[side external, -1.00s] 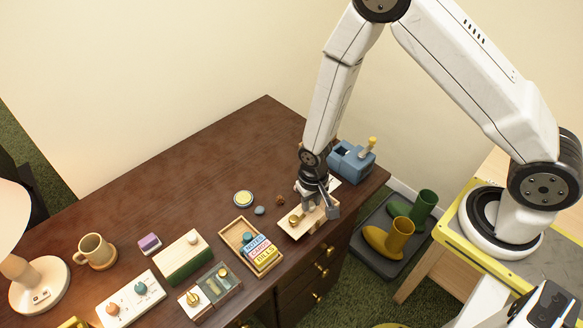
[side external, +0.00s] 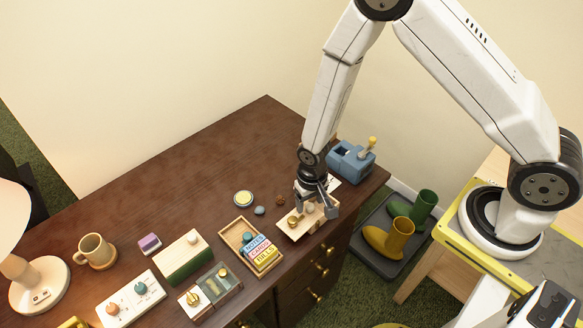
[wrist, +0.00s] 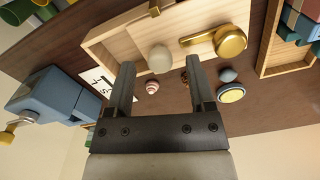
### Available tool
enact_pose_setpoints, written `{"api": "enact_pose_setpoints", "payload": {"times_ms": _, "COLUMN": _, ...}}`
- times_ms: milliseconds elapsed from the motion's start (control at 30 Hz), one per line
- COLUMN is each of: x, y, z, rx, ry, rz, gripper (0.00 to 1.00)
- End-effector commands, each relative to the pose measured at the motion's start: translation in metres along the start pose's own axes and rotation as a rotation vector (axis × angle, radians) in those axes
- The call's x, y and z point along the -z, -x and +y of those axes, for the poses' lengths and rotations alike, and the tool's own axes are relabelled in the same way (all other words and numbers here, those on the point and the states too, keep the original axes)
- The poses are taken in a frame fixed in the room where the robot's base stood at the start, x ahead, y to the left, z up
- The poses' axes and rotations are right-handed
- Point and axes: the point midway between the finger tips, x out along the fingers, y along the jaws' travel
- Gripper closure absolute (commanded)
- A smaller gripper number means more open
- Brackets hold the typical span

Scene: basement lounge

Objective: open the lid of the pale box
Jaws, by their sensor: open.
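The pale wooden box (side external: 292,232) sits at the desk's right front edge; it also shows in the wrist view (wrist: 120,40). Its top carries a round whitish knob (wrist: 160,59) and a brass lever with a round brass end (wrist: 230,41). The lid looks shut. My gripper (side external: 314,207) is just over the box. In the wrist view my gripper (wrist: 160,65) is open, with the knob seen between its two fingertips. I cannot tell whether the fingers are beside the knob or still above it. The fingers hide part of the box in the side view.
A blue device (side external: 352,163) stands close behind the box. A wooden tray of labelled blocks (side external: 233,226) lies to its left, with a round yellow-topped tin (side external: 243,198) and small pebbles nearby. A green box with a cream top (side external: 183,257) is further left. The back of the desk is clear.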

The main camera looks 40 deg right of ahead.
Motion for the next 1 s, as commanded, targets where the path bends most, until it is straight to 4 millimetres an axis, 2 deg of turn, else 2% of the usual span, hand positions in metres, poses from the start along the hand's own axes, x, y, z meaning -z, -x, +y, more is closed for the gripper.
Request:
{"api": "enact_pose_setpoints", "payload": {"times_ms": 700, "x": 0.001, "y": 0.065, "z": 0.0, "rx": 0.001, "ry": 0.0, "rz": 0.002, "gripper": 0.31}}
{"api": "enact_pose_setpoints", "payload": {"times_ms": 1000, "x": 0.0, "y": 0.074, "z": 0.0, "rx": -0.001, "ry": 0.0, "rz": -0.001, "gripper": 0.31}}
